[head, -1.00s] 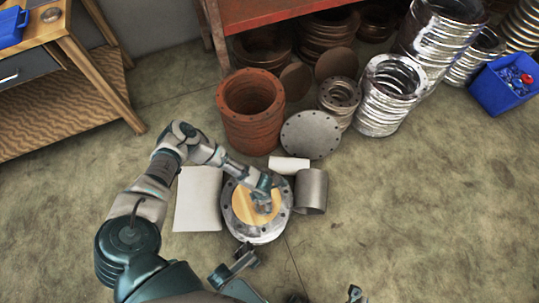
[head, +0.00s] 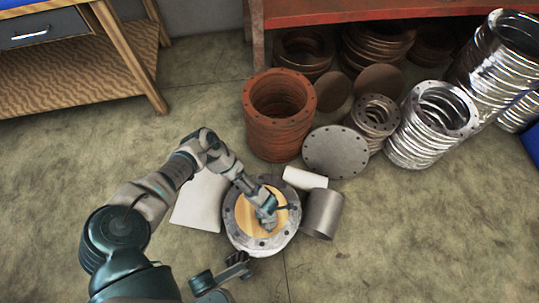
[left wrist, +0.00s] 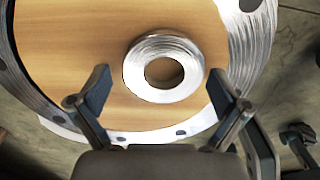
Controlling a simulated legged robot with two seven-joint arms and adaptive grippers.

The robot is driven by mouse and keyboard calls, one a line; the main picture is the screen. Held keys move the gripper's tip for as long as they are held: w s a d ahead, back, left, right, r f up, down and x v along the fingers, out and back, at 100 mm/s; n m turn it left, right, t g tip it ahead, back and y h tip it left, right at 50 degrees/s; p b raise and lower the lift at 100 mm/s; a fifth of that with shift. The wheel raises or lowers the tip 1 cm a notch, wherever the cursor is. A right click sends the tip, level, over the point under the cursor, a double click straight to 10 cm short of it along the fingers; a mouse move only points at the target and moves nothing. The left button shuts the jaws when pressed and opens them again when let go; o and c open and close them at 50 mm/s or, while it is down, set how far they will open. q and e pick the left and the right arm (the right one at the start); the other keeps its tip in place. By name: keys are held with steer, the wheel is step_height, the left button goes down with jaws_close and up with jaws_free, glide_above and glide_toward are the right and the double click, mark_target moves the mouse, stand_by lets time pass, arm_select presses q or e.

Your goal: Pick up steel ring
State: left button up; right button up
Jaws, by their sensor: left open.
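A small shiny steel ring (left wrist: 136,72) with a round hole lies on a round wooden disc (left wrist: 75,60) in the left wrist view. The disc is framed by a larger bolted metal flange (left wrist: 258,35). My left gripper (left wrist: 160,76) is open and empty, with one finger at each side of the ring's near part and gaps between. In the head view, my left gripper (head: 268,217) is over the wooden disc (head: 246,212) inside the flange (head: 235,228), and it hides the small ring.
A grey flange plate (head: 335,152), rusty rings (head: 278,135) and shiny ring stacks (head: 432,125) are behind. The floor at front right is clear.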

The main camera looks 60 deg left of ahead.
arm_select(q)
steer(key=shift+d+r, duration=0.15)
steer(key=shift+d, duration=0.1)
steer(key=c, duration=1.5)
